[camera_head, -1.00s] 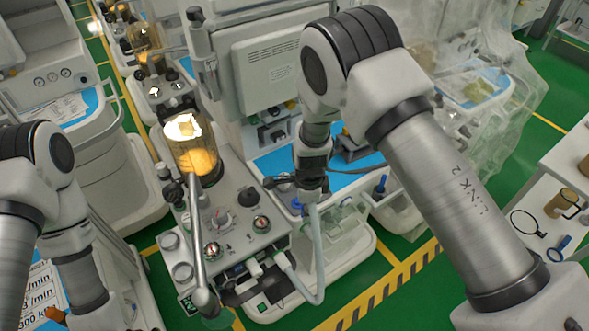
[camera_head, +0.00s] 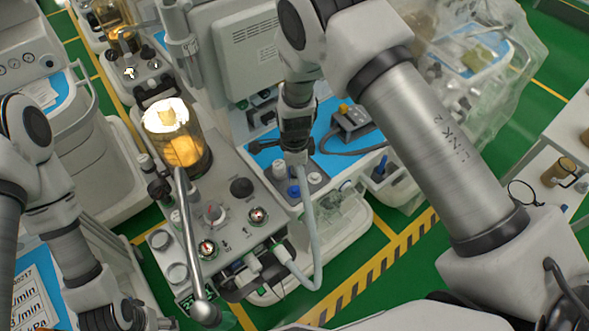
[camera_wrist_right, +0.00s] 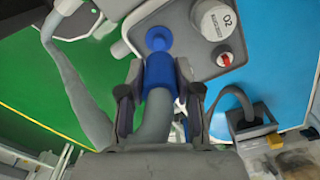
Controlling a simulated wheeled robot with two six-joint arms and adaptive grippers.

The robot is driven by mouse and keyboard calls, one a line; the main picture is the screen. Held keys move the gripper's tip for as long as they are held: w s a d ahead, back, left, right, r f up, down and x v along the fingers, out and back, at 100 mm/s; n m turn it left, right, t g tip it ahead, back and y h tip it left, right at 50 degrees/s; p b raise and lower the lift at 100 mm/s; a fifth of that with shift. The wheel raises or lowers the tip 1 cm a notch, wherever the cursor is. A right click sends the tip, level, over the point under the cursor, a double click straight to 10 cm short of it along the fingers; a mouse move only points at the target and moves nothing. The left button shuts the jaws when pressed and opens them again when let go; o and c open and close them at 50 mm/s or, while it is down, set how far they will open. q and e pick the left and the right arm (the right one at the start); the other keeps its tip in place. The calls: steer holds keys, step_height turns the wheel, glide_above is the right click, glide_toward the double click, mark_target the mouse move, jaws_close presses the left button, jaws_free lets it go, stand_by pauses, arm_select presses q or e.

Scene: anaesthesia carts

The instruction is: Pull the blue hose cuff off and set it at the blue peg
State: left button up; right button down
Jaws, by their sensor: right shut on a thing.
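In the right wrist view the blue hose cuff (camera_wrist_right: 160,76) sits at the end of a grey hose (camera_wrist_right: 153,125). My right gripper (camera_wrist_right: 160,92) is shut around the cuff, one finger on each side. The blue peg (camera_wrist_right: 159,39) is just beyond the cuff's front end, nearly in line with it. Whether they touch I cannot tell. In the head view my right gripper (camera_head: 296,152) points down above the blue peg (camera_head: 294,191), and the cuff is hidden there. The hose (camera_head: 312,225) hangs in a loop to the machine's front. My left arm is at the left edge; its jaws are unclear.
A white round part marked O2 (camera_wrist_right: 217,20) and a red part (camera_wrist_right: 224,60) are close beside the peg. A grey box (camera_head: 355,122) with a cable lies on the blue worktop (camera_head: 262,160). A metal arm (camera_head: 190,240) and amber canister (camera_head: 178,138) stand left.

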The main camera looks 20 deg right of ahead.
mark_target(294, 189)
step_height(294, 189, down, 4)
steer(key=shift+r+b, duration=0.2)
steer(key=shift+b, duration=0.95)
steer(key=shift+s+f+b, duration=0.1)
steer(key=shift+f+b, duration=0.25)
steer(key=shift+f, duration=0.15)
steer(key=shift+f+b, duration=1)
steer(key=shift+b, duration=0.05)
